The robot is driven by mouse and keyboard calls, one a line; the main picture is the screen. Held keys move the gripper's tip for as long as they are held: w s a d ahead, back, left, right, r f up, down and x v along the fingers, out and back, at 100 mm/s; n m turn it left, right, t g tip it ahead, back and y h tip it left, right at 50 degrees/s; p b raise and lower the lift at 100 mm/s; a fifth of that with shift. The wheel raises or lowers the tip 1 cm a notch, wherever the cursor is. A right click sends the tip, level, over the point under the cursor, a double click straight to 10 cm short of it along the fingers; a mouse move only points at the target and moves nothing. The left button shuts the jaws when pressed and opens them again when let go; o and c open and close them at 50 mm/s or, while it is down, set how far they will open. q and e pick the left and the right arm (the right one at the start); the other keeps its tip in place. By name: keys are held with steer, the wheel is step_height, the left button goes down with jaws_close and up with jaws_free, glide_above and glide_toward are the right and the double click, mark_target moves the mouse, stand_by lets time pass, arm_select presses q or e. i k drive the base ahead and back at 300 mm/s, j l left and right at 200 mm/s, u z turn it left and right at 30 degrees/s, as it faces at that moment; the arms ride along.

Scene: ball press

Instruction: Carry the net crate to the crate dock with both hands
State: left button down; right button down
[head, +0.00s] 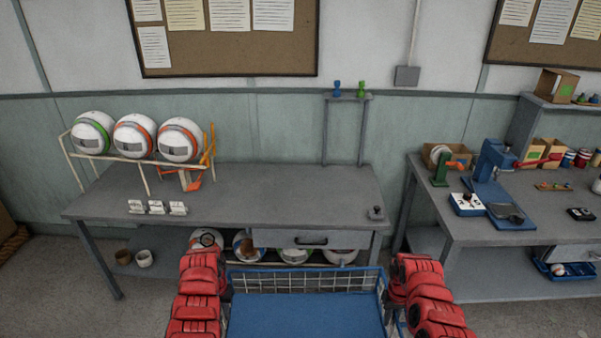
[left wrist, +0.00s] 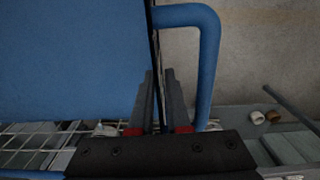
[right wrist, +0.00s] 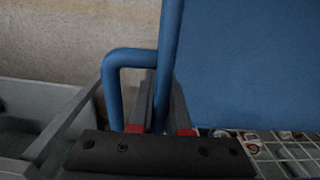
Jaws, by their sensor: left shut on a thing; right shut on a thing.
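The net crate (head: 305,282) is blue with white wire mesh sides and sits low in the head view, between my two red arms. Its blue panel also fills much of the left wrist view (left wrist: 70,60) and the right wrist view (right wrist: 250,65). My left gripper (left wrist: 160,90) is shut on the crate's side edge, beside a blue handle loop. My right gripper (right wrist: 161,100) is shut on the opposite side edge, beside the other handle loop. In the head view both fingertips are hidden. I cannot tell which part of the room is the crate dock.
A grey table (head: 270,200) with a drawer stands ahead, holding a rack of white balls (head: 135,135). More balls (head: 247,245) lie on its lower shelf. A second bench (head: 500,232) with a blue press (head: 492,160) stands at right. A floor gap separates the tables.

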mark_target(294, 190)
steer(key=i+j, duration=0.35)
steer(key=i, duration=0.15)
steer(key=i+j+z, duration=0.1)
steer(key=i+j, duration=0.25)
steer(key=i, duration=1.65)
